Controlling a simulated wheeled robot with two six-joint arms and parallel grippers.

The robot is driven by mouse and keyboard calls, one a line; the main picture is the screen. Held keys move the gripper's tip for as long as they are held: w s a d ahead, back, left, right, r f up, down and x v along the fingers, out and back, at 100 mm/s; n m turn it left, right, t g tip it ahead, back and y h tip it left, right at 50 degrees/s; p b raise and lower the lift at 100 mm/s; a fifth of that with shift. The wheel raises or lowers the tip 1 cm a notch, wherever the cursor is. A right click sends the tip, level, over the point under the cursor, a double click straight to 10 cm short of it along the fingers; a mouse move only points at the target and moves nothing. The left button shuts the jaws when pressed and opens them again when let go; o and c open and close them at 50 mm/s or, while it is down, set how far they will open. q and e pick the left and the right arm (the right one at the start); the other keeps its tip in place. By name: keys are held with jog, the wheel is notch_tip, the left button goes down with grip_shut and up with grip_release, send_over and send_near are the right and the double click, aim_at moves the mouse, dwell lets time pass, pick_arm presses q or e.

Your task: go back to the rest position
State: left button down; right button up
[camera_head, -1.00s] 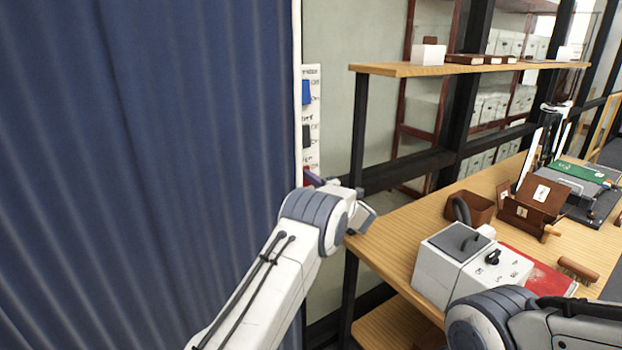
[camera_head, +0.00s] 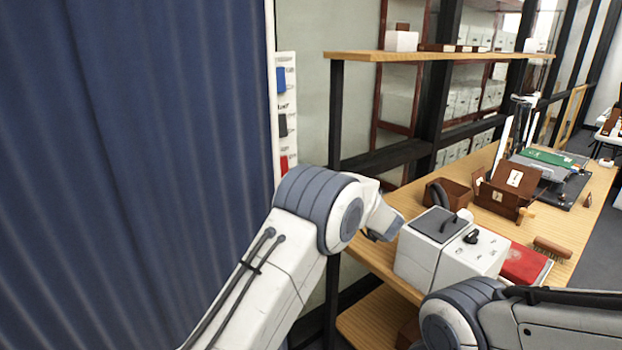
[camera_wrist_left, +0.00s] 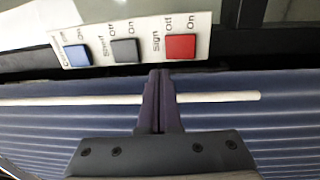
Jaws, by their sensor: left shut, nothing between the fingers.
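My left arm reaches in from the lower left in the head view, its wrist in front of the table's near left corner. Its fingers are hidden there. In the left wrist view my left gripper (camera_wrist_left: 159,75) is shut and empty, its dark fingers pressed together. Beyond the fingertips is a white switch panel (camera_head: 287,110) with blue, grey and red switches. The panel also shows in the left wrist view (camera_wrist_left: 140,47); I cannot tell the gap to it. My right arm shows at the lower right of the head view; its gripper is out of view.
A blue curtain (camera_head: 130,150) fills the left. The wooden table (camera_head: 375,258) carries a white box-shaped device (camera_head: 440,250), a red folder (camera_head: 525,262), a brush (camera_head: 552,247) and brown boxes (camera_head: 505,188). A shelf (camera_head: 400,56) stands behind it.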

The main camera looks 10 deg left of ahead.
pick_arm(q)
jog(key=shift+w+r, duration=0.1)
jog(key=s+f+m+g+h, duration=0.3)
jog(key=s+f+m+h, duration=0.2)
jog(key=s+m, duration=0.5)
jog(key=s+a+f+m+g+h, duration=0.1)
jog(key=s+f+m+g+h, duration=0.35)
jog(key=s+m, duration=0.65)
jog(key=s+f+m+g+h, duration=0.2)
jog(key=s+f+m+h, duration=0.4)
jog(key=s, duration=0.7)
jog(key=s+d+r+m+g+p, duration=0.1)
jog(key=s+d+r+m, duration=0.3)
jog(key=s+d, duration=0.2)
jog(key=s+d+r+m+g+p, duration=0.1)
jog(key=s+d+r+m, duration=0.2)
jog(key=s+d, duration=0.4)
jog(key=shift+s+d+r+m, duration=0.25)
jog(key=shift+s+r+m, duration=0.15)
jog(key=shift+m, duration=0.5)
